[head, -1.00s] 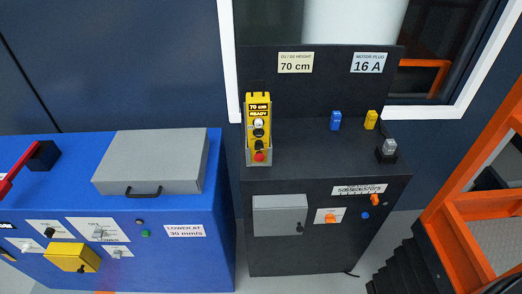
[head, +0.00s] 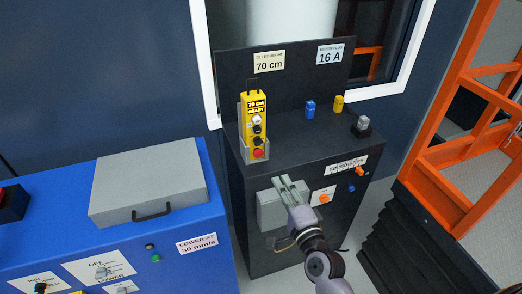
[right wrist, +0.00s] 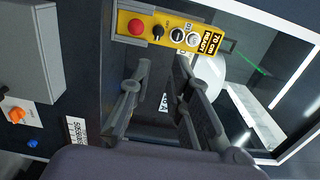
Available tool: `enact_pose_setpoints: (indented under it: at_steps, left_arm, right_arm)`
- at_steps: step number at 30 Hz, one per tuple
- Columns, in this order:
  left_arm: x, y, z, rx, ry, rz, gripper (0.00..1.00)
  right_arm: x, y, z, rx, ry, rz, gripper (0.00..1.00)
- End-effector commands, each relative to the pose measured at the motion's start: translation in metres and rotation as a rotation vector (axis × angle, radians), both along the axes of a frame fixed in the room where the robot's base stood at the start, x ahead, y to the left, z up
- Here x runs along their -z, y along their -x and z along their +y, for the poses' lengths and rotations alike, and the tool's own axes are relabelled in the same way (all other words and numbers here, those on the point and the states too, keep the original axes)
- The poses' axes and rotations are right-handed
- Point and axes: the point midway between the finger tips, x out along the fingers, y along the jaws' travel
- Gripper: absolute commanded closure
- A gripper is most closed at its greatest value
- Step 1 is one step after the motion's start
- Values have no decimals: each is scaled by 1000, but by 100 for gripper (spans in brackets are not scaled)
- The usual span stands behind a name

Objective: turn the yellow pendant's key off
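The yellow pendant (head: 256,128) stands upright in a grey holder on the black cabinet, its display reading "70 cm" and "READY". Below the display are a white button, dark round controls and a red button (head: 258,152). Which one bears the key is too small to tell. My right gripper (head: 286,183) is open and empty, below the pendant and in front of the cabinet's grey box. In the right wrist view the pendant (right wrist: 168,33) lies beyond the two spread fingertips (right wrist: 163,66), apart from them. My left gripper is not in view.
The black cabinet (head: 310,150) carries blue (head: 310,109) and yellow (head: 338,104) plugs and a grey-topped connector (head: 362,126). The grey box (head: 270,210) projects from its front. A blue cabinet (head: 190,222) stands left; an orange frame (head: 450,160) stands right.

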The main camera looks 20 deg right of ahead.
Motion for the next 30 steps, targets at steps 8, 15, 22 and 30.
enact_pose_setpoints:
  at_steps: [8, 15, 22, 30]
  left_arm:
    - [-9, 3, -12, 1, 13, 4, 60]
    - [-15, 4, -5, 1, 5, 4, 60]
    - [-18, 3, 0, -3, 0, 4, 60]
    - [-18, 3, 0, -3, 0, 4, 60]
  right_arm:
    - [-3, -46, 2, -1, 3, -1, 82]
    - [-1, -100, 5, -2, 4, 1, 82]
    - [-1, -144, 6, -1, 6, 2, 82]
    - [1, -168, 8, -2, 4, 3, 82]
